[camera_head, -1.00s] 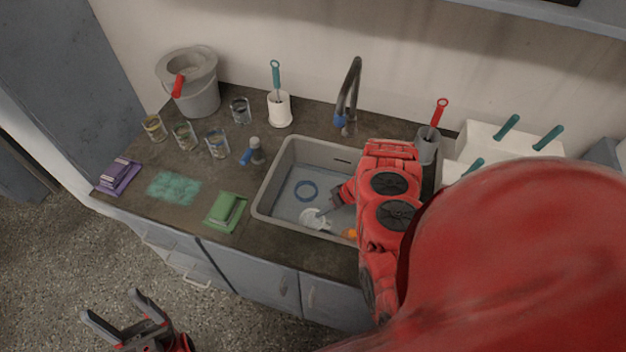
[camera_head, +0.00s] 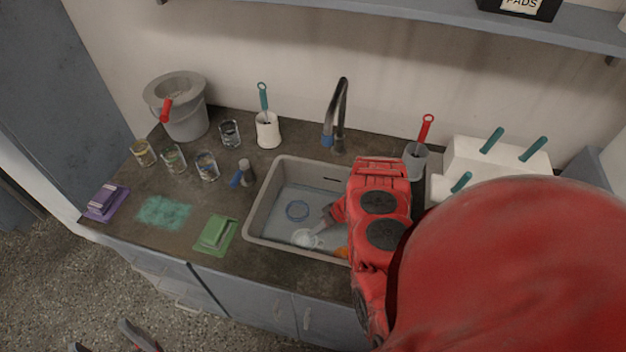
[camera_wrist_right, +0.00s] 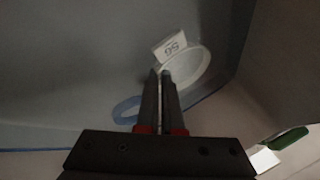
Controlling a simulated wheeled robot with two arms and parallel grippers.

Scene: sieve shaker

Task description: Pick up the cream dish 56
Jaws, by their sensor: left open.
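The cream dish (camera_head: 304,238) lies in the sink basin. In the right wrist view the dish (camera_wrist_right: 195,72) shows a pale round rim and a white label reading 56 (camera_wrist_right: 171,47). My right gripper (camera_head: 318,229) reaches down into the sink from the right. In the right wrist view its two fingers (camera_wrist_right: 160,74) are close together, with the dish's rim between their tips. The dish appears low in the basin, and I cannot tell whether it touches the bottom. My left gripper (camera_head: 108,342) is open and empty at the bottom left, over the floor, partly cut off.
A blue ring (camera_head: 297,211) lies in the sink (camera_head: 262,196), and an orange thing (camera_head: 342,253) is partly hidden by my right arm. The faucet (camera_head: 340,110) stands behind.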

